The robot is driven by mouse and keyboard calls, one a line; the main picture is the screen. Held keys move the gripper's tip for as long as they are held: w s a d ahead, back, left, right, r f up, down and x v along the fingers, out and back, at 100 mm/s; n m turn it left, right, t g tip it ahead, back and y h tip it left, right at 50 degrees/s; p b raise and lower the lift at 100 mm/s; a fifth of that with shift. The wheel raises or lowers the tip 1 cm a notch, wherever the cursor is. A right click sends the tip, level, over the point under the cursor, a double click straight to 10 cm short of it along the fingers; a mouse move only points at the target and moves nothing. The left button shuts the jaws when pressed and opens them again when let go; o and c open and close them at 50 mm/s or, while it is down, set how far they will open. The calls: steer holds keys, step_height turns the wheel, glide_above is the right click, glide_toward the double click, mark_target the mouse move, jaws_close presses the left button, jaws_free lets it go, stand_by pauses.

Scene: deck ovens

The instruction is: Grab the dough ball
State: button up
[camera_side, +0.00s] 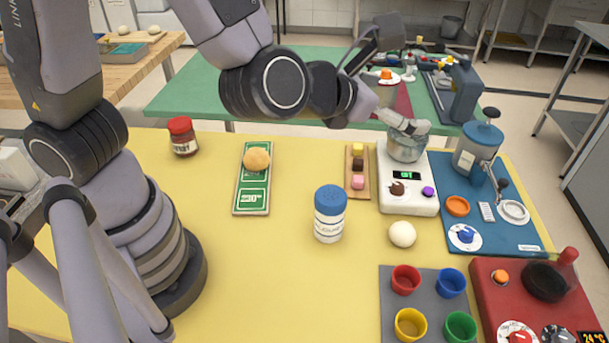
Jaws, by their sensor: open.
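The dough ball (402,234) is a smooth cream-white ball resting on the yellow table. It sits just below the white scale and right of the blue-lidded tub, with nothing touching it. My gripper (405,84) is up and away from it, near the metal bowl, pointing to the right. It is open, with its fingers spread and nothing seen between them. The lower finger overlaps the bowl in this view, and I cannot tell its height above it.
The metal bowl (408,148) stands on the white scale (409,205). The tub (329,213) stands left of the ball. A grey mat (426,289) with coloured cups lies below it. A bun (257,159) sits on a green board (251,200).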

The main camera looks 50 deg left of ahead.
glide_toward(396, 235)
steer(key=shift+r, duration=0.4)
steer(key=shift+w+f, duration=0.15)
steer(key=shift+f, duration=0.15)
steer(key=x, duration=0.6)
steer(key=shift+f+x, duration=0.2)
steer(key=shift+x, duration=2.6)
steer(key=c, duration=1.3)
steer(key=shift+o, duration=0.2)
steer(key=shift+r, duration=0.1)
